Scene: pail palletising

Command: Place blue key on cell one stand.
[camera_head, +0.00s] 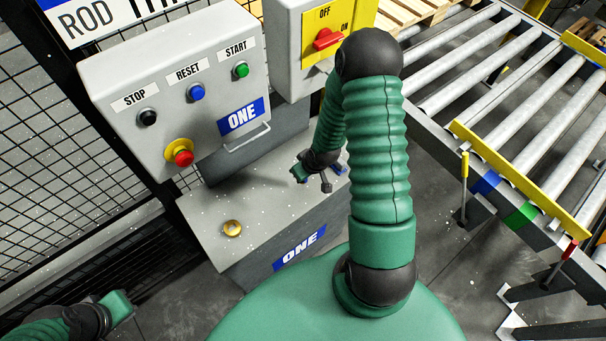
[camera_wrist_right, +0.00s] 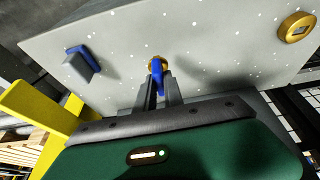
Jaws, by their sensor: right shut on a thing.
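The cell one stand (camera_head: 205,200) is a grey pedestal with a blue ONE label, below the grey button panel. A gold ring socket (camera_head: 232,228) is on its top; it also shows at the upper right of the right wrist view (camera_wrist_right: 298,27). My right gripper (camera_head: 326,184) is low over the far right part of the stand top. In the right wrist view it is shut on the blue key (camera_wrist_right: 158,76), which overlaps a second gold ring (camera_wrist_right: 153,64); I cannot tell how deep it sits. My left gripper (camera_head: 122,304) is at the lower left, fingers unclear.
A blue and grey block (camera_wrist_right: 84,60) stands on the top, left of the key in the wrist view. The button panel (camera_head: 180,75) and a yellow switch box (camera_head: 322,20) rise behind. A roller conveyor (camera_head: 510,100) is at the right, black mesh fence at the left.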

